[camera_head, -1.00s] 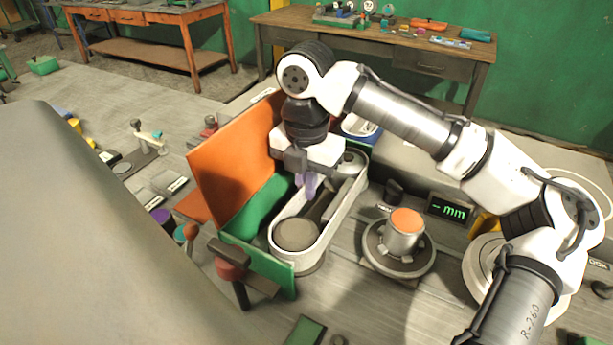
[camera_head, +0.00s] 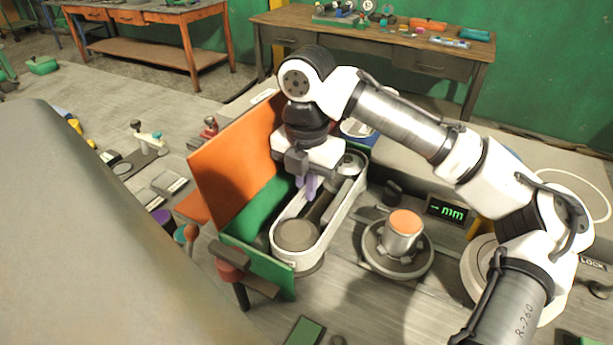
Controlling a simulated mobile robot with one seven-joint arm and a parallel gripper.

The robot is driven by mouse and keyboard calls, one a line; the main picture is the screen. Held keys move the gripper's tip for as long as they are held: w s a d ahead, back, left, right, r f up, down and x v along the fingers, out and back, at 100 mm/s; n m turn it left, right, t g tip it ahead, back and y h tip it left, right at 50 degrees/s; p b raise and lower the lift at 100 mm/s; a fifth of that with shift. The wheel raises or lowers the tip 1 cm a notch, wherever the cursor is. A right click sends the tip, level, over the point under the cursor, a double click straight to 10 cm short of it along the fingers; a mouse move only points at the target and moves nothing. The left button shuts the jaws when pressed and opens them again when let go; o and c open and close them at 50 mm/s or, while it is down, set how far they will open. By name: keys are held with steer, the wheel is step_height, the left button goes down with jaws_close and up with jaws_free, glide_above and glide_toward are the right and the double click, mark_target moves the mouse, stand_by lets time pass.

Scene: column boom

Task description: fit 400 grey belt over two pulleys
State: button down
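A pale grey belt (camera_head: 335,222) forms a long loop around two pulleys on the green-based fixture. The near pulley (camera_head: 297,235) is a wide grey disc inside the near end of the loop. The far pulley (camera_head: 350,163) is smaller and sits at the far end, partly hidden by my gripper. My gripper (camera_head: 308,188) points down over the left side of the loop, near its middle. Its purple fingertips look close together. I cannot tell whether they hold the belt or how fully the belt is seated.
A round grey unit with an orange top (camera_head: 405,222) and a "mm" display (camera_head: 446,211) stand to the right. A red-headed clamp (camera_head: 230,262) is at the near left.

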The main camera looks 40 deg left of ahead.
steer(key=c, duration=1.1)
jaws_free()
steer(key=shift+c, duration=0.2)
step_height(320, 180, up, 6)
steer(key=p, duration=0.5)
steer(key=shift+f+p, duration=0.25)
steer(key=shift+p, duration=0.05)
steer(key=shift+r, duration=1)
